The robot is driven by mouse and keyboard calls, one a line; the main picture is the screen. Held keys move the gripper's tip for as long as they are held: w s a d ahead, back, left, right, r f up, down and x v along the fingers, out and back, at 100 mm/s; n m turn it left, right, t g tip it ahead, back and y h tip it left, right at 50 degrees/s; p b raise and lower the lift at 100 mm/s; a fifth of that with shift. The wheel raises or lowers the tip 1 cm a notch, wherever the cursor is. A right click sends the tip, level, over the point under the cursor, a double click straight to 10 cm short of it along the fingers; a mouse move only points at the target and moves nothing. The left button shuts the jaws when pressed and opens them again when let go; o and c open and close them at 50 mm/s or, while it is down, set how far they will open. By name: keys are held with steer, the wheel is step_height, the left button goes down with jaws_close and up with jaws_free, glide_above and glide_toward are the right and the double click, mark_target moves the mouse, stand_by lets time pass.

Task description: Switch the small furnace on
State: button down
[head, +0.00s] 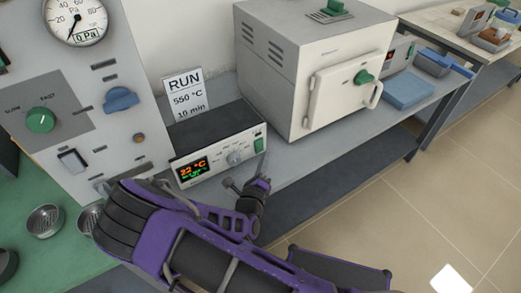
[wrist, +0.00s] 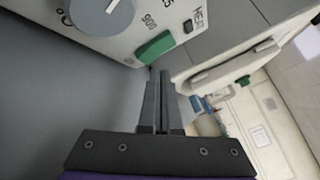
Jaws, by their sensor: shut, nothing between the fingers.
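The small white furnace (head: 300,75) stands on the grey bench with its door shut and a green knob on the door. In front of it to the left is a control box (head: 215,160) with a lit display reading 22 °C, a dial and a green rocker switch (head: 259,145). My gripper (head: 236,186) is shut and empty, just in front of the box, below the switch in the picture. In the wrist view the closed fingertips (wrist: 160,72) point at the green switch (wrist: 155,47), with a small gap that is hard to judge.
A RUN sign (head: 186,93) reading 550 °C, 10 min stands behind the box. A grey panel (head: 90,110) with a gauge and knobs rises at the left. The bench's front edge is beside my gripper.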

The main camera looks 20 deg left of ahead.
steer(key=shift+w+a, duration=0.1)
stand_by(0.5)
steer(key=shift+w+a, duration=0.2)
steer(key=shift+w+a+f, duration=0.1)
steer(key=shift+w+a, duration=0.1)
steer(key=shift+a, duration=0.05)
stand_by(0.6)
stand_by(0.4)
steer(key=shift+s+d+p, duration=0.45)
steer(key=shift+s+d, duration=0.05)
steer(key=shift+d, duration=0.05)
steer(key=shift+s+d+r+p, duration=0.2)
steer(key=shift+s+d+p, duration=0.15)
steer(key=shift+s+d, duration=0.1)
steer(key=shift+s+d+r+p, duration=0.15)
steer(key=shift+s+d+p, duration=0.2)
steer(key=shift+d, duration=0.1)
steer(key=shift+s+d, duration=0.25)
steer(key=shift+d, duration=0.15)
steer(key=shift+s+d, duration=0.6)
